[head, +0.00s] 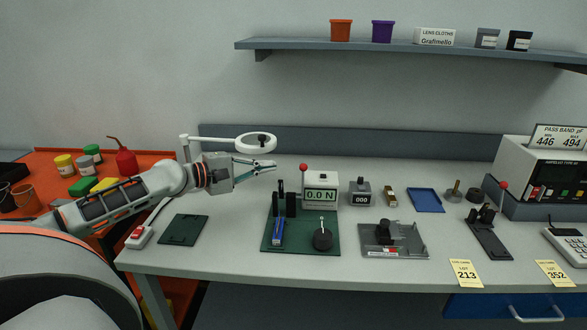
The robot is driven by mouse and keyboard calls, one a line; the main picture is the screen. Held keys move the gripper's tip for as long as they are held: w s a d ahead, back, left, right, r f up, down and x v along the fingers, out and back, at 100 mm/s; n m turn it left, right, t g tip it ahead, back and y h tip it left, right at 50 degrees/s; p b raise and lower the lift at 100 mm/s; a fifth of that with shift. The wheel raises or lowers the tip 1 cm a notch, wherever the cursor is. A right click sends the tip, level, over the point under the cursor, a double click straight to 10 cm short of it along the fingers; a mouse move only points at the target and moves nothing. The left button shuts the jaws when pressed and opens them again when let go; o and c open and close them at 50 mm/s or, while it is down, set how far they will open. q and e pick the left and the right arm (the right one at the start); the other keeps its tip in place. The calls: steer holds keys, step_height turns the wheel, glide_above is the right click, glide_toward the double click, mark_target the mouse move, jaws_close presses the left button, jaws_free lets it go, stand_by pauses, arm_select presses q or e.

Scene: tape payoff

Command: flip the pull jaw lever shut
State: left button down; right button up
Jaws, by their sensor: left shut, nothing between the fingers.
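The pull tester stands on a dark green base plate (270,243) at the middle of the bench, with a white display box (320,190) reading 0.0 N. A lever with a red ball knob (303,167) stands up at the display's left edge. Dark upright posts and a blue piece (278,229) are in front of it. I cannot tell whether the jaw grips anything. My right gripper is out of view.
A second red-knobbed lever (504,185) belongs to a dark fixture (487,240) at the right. A round lamp head (256,143) is just behind my left gripper. A grey fixture (394,240) and a blue tray (426,200) stand right of the tester.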

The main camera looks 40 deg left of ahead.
arm_select(q)
steer(key=w+d+p, duration=0.3)
steer(key=w+d, duration=0.1)
steer(key=d, duration=0.1)
steer(key=shift+w+d+p, duration=0.3)
steer(key=shift+d+p, duration=0.05)
steer(key=shift+d, duration=0.05)
stand_by(0.7)
steer(key=shift+d+f, duration=0.15)
